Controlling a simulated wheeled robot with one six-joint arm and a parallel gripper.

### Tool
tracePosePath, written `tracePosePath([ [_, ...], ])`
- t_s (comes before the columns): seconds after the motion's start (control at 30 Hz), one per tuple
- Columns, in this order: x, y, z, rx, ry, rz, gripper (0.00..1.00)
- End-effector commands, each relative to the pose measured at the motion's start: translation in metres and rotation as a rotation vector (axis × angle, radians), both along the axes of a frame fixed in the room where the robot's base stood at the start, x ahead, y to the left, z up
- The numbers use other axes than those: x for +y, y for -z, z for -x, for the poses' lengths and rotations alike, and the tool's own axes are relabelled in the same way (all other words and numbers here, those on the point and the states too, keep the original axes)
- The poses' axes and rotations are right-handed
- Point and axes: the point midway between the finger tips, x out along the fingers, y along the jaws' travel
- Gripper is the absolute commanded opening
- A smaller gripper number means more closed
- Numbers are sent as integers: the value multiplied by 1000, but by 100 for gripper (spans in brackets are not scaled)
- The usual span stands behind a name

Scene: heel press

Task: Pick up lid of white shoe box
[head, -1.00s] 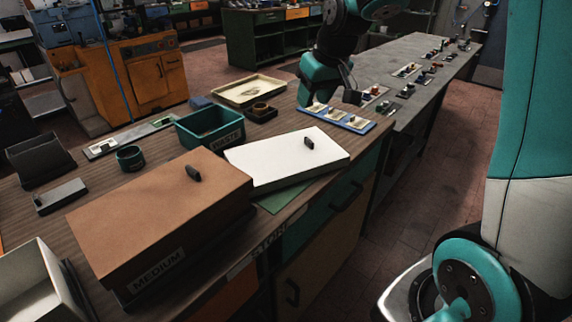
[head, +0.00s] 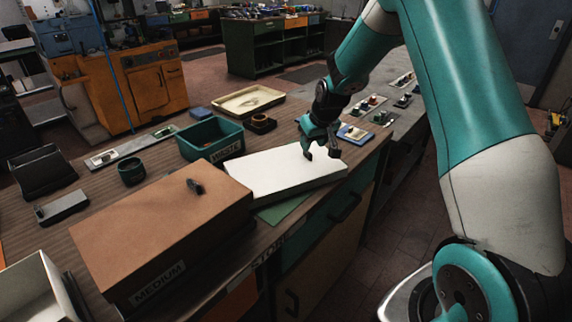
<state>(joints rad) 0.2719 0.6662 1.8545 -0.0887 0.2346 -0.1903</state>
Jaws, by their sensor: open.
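The white shoe box lid (head: 275,172) lies flat at the right part of the wooden workbench, over a green mat (head: 290,207). Its small dark knob is hidden behind my gripper in the head view. My gripper (head: 322,154) is open, pointing down over the right part of the white lid, with its fingers around where the knob stands. I cannot tell whether the fingers touch the knob or the lid.
A brown box marked MEDIUM (head: 160,225) with a dark knob stands close to the left of the white lid. A green WASTE bin (head: 210,140) and a cream tray (head: 248,101) stand behind. A blue tray (head: 355,134) lies right of my gripper. An open white box (head: 38,290) is at lower left.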

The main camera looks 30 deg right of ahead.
Motion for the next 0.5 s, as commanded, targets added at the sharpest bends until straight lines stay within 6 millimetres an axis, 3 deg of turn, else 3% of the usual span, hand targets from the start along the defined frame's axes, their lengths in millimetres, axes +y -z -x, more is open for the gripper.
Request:
tracePosePath([
  [0.23, 0, 32, -14, 5, 1, -2, 43],
  [0.5, 0, 40, -17, 1, 0, 0, 43],
])
